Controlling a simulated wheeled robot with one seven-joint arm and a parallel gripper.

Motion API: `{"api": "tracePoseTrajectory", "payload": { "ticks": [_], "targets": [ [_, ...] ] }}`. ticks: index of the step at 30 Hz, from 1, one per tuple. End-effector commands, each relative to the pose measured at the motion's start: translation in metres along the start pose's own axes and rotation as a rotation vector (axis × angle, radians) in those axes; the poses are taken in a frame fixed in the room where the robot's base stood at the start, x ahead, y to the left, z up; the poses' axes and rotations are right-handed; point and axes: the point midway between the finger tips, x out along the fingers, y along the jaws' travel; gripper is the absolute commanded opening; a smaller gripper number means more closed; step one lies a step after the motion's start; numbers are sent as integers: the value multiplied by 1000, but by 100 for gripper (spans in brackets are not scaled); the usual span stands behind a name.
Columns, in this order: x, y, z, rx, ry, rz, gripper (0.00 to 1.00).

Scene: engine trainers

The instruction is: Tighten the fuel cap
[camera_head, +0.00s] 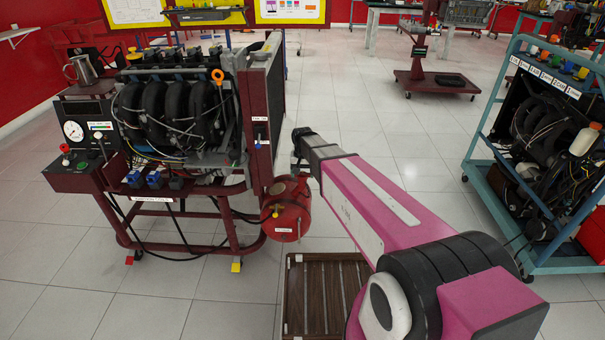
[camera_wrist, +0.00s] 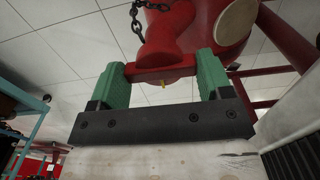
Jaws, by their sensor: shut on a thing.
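The red fuel tank (camera_head: 287,212) hangs at the right end of the engine trainer (camera_head: 165,110). In the wrist view its red neck (camera_wrist: 168,38) comes down between my fingers, with a dark chain (camera_wrist: 137,22) beside it. The fuel cap (camera_wrist: 150,74) is a flat red piece at the end of the neck, with a small yellow bit showing at its edge. My gripper (camera_wrist: 162,68) has its two green fingers shut on the cap, one on each side. In the head view my gripper (camera_head: 299,165) is by the top of the tank, mostly hidden by my arm. The cap is not clear there.
A slatted brown platform (camera_head: 325,295) lies on the floor below my arm. A teal-framed engine trainer (camera_head: 545,150) stands at the right. A red stand (camera_head: 425,78) is farther back. The tiled floor between them is open.

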Motion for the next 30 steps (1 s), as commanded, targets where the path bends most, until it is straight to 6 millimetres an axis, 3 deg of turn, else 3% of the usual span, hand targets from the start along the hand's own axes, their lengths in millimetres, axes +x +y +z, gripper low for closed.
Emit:
{"api": "tracePoseTrajectory", "payload": {
  "ticks": [2,3,4,5,17,30],
  "targets": [
    [-1,0,0,3,1,-1,49],
    [-1,0,0,3,1,-1,85],
    [0,0,0,3,1,-1,95],
    [0,0,0,3,1,-1,98],
    [-8,0,0,1,2,-1,98],
    [-78,0,0,1,2,-1,98]
  ]
}}
